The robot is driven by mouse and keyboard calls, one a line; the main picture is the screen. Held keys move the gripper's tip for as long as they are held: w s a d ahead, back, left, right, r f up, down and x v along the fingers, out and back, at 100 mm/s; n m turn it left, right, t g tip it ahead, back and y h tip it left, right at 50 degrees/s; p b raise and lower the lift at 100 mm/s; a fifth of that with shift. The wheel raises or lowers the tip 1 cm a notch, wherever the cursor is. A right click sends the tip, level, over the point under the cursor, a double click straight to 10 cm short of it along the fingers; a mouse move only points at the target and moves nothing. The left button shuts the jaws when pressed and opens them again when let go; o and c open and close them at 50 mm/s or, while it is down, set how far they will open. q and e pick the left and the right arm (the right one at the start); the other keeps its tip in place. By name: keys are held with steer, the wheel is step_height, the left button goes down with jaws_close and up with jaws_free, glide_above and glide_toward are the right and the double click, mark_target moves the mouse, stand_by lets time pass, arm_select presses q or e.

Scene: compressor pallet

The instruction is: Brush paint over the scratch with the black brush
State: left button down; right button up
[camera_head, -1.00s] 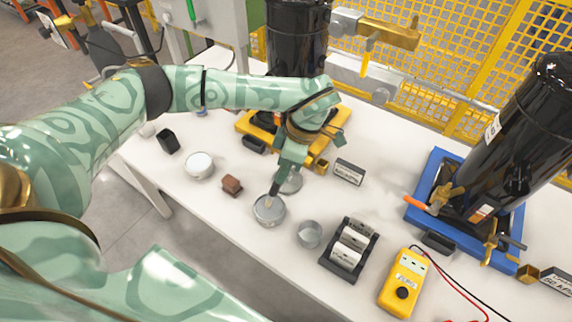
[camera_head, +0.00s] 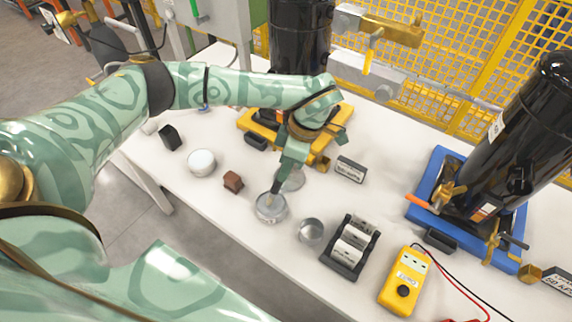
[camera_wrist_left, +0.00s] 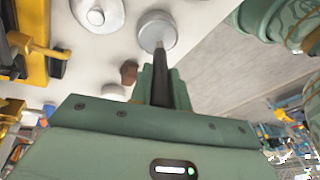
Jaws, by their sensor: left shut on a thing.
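My left gripper (camera_head: 281,175) points down over the worktable, shut on the dark brush (camera_wrist_left: 163,82). In the left wrist view the brush runs from between the fingers (camera_wrist_left: 165,92) to an open round tin (camera_wrist_left: 157,31). Its tip is at or inside the tin, with the bristles hard to make out. In the head view the tin (camera_head: 271,207) stands near the table's front edge with pale grey contents. Black compressors stand on a yellow base (camera_head: 247,124) and a blue base (camera_head: 425,218). I cannot make out the scratch. My right gripper is out of view.
A black roll holder (camera_head: 346,262) and yellow meter (camera_head: 404,282) stand right. Yellow mesh fencing (camera_head: 450,65) closes the back.

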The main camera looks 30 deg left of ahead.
arm_select(q)
steer(key=shift+f, duration=0.4)
steer(key=shift+s, duration=0.1)
stand_by(1.5)
step_height(320, 180, up, 7)
steer(key=p, duration=0.6)
steer(key=shift+r, duration=0.1)
stand_by(0.7)
